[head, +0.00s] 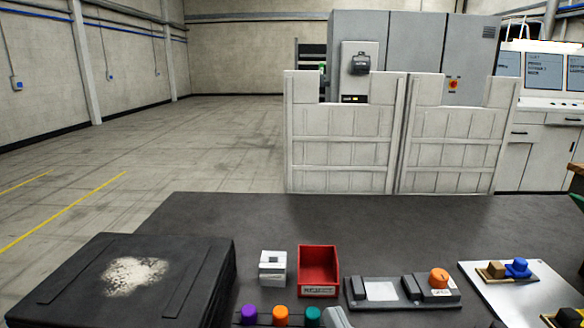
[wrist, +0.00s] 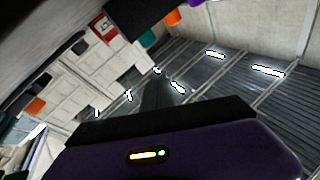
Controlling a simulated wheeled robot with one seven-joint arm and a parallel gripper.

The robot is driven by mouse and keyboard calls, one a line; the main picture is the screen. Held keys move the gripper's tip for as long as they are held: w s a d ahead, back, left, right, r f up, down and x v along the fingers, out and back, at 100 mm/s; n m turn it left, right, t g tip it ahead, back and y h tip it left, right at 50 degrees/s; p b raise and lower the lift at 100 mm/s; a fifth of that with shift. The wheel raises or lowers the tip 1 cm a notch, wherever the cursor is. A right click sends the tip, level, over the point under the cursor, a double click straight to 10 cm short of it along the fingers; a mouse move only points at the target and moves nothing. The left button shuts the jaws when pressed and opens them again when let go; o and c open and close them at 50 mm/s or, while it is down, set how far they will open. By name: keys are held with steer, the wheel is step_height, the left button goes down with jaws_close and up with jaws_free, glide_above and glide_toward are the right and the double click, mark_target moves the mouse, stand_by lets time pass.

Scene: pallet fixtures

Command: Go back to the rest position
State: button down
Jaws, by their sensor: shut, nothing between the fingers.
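My gripper (wrist: 163,118) shows at the bottom of the wrist view as a wide black edge in front of a dark purple body with small yellow and green lights. It is shut and holds nothing. The wrist view is strongly tilted, with ceiling lights and walls in it, so the gripper points away from the bench top. In the head view a light grey piece (head: 338,318), perhaps part of my arm, shows at the bottom edge; the gripper itself is not seen there.
The dark bench (head: 400,215) carries a black case (head: 75,280), white block (head: 272,268), red bin (head: 319,270), grey fixture with orange knob (head: 439,278) and white plate (head: 510,298) with brown and blue parts. Purple, orange and teal pegs (head: 281,315) stand in front. Pale panels (head: 343,150) stand behind.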

steer(key=s+d+f+h, duration=0.1)
steer(key=s+d+f+m+h, duration=0.1)
steer(key=s+d, duration=0.1)
steer(key=s+d+f+h+p, duration=0.1)
steer(key=shift+s+d, duration=0.3)
steer(key=s+d+f+g+h+p, duration=0.1)
steer(key=s+d+f, duration=0.1)
steer(key=s, duration=0.6)
steer(key=s+d+f+g+h+p, duration=0.1)
steer(key=s+d+f+g+p, duration=0.1)
steer(key=s, duration=0.7)
steer(key=s+d+f+g+h+p, duration=0.1)
steer(key=s+d+f+g+p, duration=0.1)
steer(key=s+d, duration=0.3)
steer(key=s+f, duration=0.1)
steer(key=s, duration=0.3)
steer(key=shift+f+n+h, duration=0.35)
steer(key=shift+n+h, duration=0.05)
